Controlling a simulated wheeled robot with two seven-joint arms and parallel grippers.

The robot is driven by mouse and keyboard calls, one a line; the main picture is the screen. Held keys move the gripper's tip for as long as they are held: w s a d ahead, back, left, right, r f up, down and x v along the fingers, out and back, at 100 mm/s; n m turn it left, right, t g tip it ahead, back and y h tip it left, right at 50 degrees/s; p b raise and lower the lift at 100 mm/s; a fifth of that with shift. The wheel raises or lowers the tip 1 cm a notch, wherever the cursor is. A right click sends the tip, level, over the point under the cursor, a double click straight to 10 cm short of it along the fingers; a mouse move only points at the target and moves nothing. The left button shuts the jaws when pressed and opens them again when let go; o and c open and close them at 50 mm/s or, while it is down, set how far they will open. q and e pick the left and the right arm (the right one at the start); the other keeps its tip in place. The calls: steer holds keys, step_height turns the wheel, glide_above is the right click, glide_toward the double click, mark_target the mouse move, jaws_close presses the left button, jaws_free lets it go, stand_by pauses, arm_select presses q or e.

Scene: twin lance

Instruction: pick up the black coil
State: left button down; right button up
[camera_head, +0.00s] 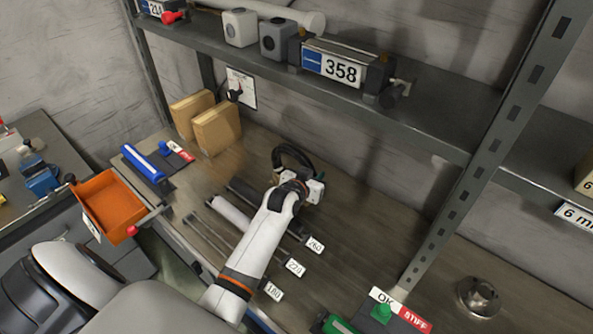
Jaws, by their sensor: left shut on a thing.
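The black coil (292,147) shows as a dark loop over the wooden bench, at the far end of my left arm. My left gripper (308,184) is shut on it. The wrist and the white gripper body hide the near part of the coil and the contact itself. I cannot tell whether the coil touches the bench. My right gripper is not in view.
Rods lie on the bench by labels 180 (274,291), 220 (295,267) and 260 (315,245), partly under my arm. Cardboard boxes (217,129) stand behind left. An orange bin (112,205) is at left. A shelf (430,125) and its upright overhang the bench.

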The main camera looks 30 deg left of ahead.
arm_select(q)
step_height(320, 180, up, 10)
steer(key=b, duration=0.1)
stand_by(0.4)
stand_by(0.5)
